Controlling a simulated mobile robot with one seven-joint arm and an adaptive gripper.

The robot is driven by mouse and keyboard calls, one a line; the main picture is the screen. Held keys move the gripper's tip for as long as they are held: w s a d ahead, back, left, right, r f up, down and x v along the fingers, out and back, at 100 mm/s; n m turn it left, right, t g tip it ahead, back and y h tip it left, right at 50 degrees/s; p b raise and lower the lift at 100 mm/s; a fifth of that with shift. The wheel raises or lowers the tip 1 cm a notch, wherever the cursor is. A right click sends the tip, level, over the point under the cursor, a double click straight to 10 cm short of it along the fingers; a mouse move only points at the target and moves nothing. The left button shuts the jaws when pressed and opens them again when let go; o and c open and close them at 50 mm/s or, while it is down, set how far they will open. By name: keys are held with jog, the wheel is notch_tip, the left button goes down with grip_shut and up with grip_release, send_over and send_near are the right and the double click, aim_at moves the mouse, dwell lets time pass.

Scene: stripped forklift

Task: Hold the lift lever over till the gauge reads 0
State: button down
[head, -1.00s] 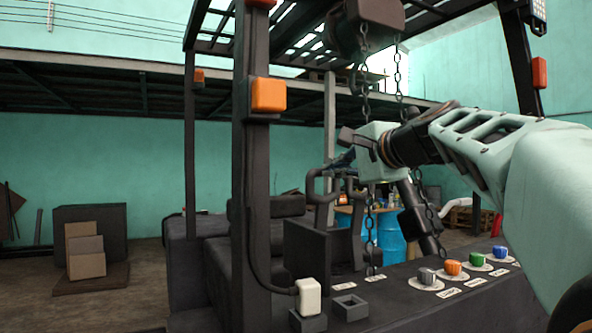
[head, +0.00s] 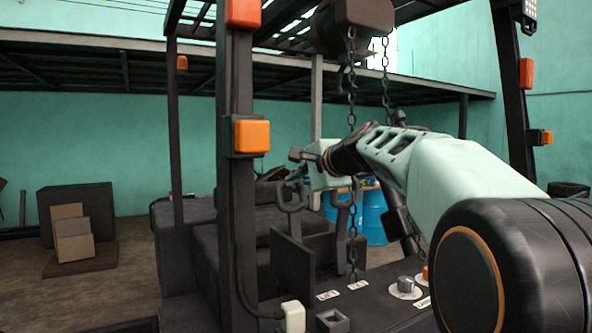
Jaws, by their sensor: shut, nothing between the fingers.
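Two dark levers with loop handles stand behind the console: the left lever (head: 290,197) and the right lever (head: 343,205). My gripper (head: 297,172) is shut and empty, reaching in from the right. It shows just above the left lever's handle; its fingertips are small and dark, so I cannot tell whether they touch it. No gauge reading can be made out. A small panel (head: 530,8) at the top right edge is cut off and unreadable.
A dark mast post (head: 235,190) with orange lamps stands left of the levers. Chains (head: 351,110) hang beside my arm. A grey knob (head: 405,284) and a white box (head: 292,316) sit on the console (head: 375,312). My arm hides the console's right side.

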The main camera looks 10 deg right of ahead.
jog(key=shift+a+r, duration=0.1)
jog(key=shift+r, duration=0.05)
jog(key=shift+w, duration=0.2)
jog(key=shift+a+f, duration=0.1)
jog(key=shift+f, duration=0.1)
jog(key=shift+f, duration=0.3)
dwell(1.5)
jog(key=shift+s+r, duration=0.1)
jog(key=shift+r, duration=0.1)
dwell(2.6)
